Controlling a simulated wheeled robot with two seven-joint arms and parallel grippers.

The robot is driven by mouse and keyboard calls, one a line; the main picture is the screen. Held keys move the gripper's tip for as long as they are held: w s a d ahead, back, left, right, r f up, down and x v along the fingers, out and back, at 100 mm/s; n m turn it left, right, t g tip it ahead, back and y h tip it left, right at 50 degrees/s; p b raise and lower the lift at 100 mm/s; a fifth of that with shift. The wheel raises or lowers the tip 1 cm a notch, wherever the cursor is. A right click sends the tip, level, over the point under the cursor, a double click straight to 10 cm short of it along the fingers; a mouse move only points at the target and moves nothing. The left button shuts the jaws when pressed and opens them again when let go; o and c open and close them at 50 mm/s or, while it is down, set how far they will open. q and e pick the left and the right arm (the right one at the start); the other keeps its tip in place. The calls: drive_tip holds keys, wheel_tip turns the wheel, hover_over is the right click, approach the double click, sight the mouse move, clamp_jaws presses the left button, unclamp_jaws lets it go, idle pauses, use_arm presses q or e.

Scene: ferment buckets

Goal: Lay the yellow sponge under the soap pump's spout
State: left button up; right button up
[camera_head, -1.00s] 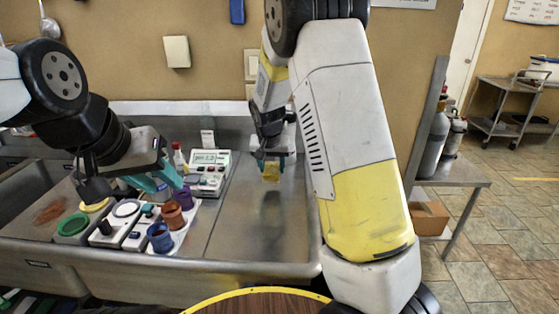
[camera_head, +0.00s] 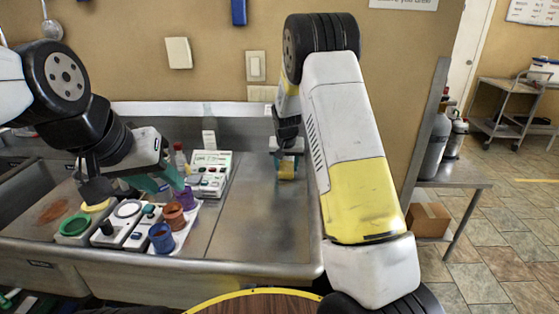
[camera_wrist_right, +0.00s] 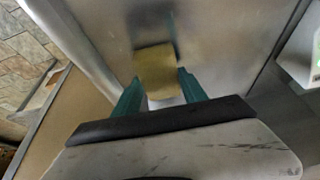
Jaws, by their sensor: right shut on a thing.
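The yellow sponge (camera_wrist_right: 155,72) is held between the teal fingers of my right gripper (camera_wrist_right: 162,90), and it sticks out past the fingertips. In the head view the sponge (camera_head: 287,173) hangs below my right gripper (camera_head: 287,160), above the bare metal counter near the back wall. My left gripper (camera_head: 163,182) is over the tray of coloured cups at the left; its teal fingers look apart and empty. I cannot make out a soap pump or its spout in either view; my right arm covers part of the counter's right side.
A white meter (camera_head: 210,172) and a red-capped bottle (camera_head: 181,160) stand left of the sponge. Blue (camera_head: 161,240) and brown (camera_head: 174,217) cups stand on a white tray. The metal counter (camera_head: 245,225) in the middle is clear. Gas cylinders (camera_head: 437,145) stand at the right.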

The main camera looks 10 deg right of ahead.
drive_tip(key=shift+f, duration=0.15)
drive_tip(key=o, duration=1.4)
drive_tip(key=s+r+y, duration=0.2)
drive_tip(key=s+r, duration=1.3)
drive_tip(key=r, duration=0.4)
drive_tip(key=s+r+n, duration=0.1)
drive_tip(key=s, duration=0.7)
drive_tip(key=s+r+n+t, duration=0.1)
drive_tip(key=s, duration=0.7)
drive_tip(key=s+r+n+y, duration=0.1)
drive_tip(key=s+r, duration=0.1)
drive_tip(key=s, duration=0.6)
drive_tip(key=shift+s+a+t, duration=0.25)
drive_tip(key=shift+s+t, duration=0.05)
drive_tip(key=shift+r, duration=0.1)
